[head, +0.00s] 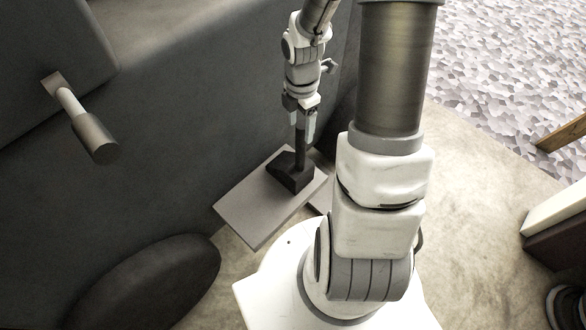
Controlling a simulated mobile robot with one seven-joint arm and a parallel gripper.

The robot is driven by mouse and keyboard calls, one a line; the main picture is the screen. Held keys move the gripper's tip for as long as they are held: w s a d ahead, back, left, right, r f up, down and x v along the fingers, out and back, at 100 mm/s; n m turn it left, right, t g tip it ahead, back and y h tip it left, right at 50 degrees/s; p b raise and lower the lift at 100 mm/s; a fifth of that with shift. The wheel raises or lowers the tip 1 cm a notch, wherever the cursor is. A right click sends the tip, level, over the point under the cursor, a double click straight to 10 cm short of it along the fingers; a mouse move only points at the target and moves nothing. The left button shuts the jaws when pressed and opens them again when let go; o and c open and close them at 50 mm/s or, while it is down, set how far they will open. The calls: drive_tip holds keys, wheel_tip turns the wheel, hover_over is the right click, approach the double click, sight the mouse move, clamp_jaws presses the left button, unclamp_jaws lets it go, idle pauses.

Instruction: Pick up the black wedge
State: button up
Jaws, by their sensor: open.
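The black wedge (291,172) sits on a flat grey board (246,213), near the board's far right part. A dark upright post (301,149) stands at the wedge; I cannot tell whether it is part of the wedge. My gripper (302,130) is above the wedge, pointing down, with its fingers open on either side of the post's upper part. I cannot tell whether the fingers touch the post. The far side of the wedge is hidden.
A dark grey wall (170,130) runs along the left and behind the board. A cylindrical knob (93,137) sticks out of it. A dark rounded shape (150,285) lies at the lower left. Pale floor (480,190) is open at the right, with a white-and-brown block (560,225) at the edge.

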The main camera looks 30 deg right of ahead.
sight(301, 134)
wheel_tip(301, 134, down, 4)
drive_tip(key=shift+d+r+b, duration=0.1)
drive_tip(key=shift+b, duration=0.6)
clamp_jaws()
drive_tip(key=shift+w+r, duration=0.1)
idle(0.7)
